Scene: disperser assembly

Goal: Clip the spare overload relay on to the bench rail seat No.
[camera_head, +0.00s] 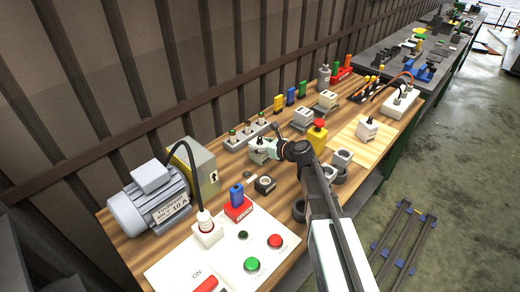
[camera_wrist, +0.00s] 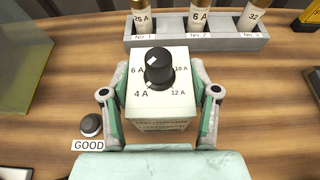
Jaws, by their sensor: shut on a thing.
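The overload relay (camera_wrist: 158,100) is a white block with a black dial knob, marked 4 A, 6 A, 10 A and 12 A. My gripper (camera_wrist: 160,98) is shut on it, one finger on each side. In the head view my gripper (camera_head: 268,147) is over the middle of the wooden bench, with the pale relay (camera_head: 257,156) partly hidden by it. I cannot tell whether the relay touches the bench. A grey rack (camera_wrist: 198,43) with seats labelled No. 1, No. 2 and No. 3 stands just beyond the relay, holding 25 A, 6 A and 32 A cartridges. I cannot identify the bench rail seat for certain.
A black button (camera_wrist: 91,124) labelled GOOD lies left of the gripper. In the head view a grey motor (camera_head: 150,198), a white switch panel (camera_head: 222,262), a red-topped yellow stop button (camera_head: 317,137) and a wooden board (camera_head: 358,142) surround the arm.

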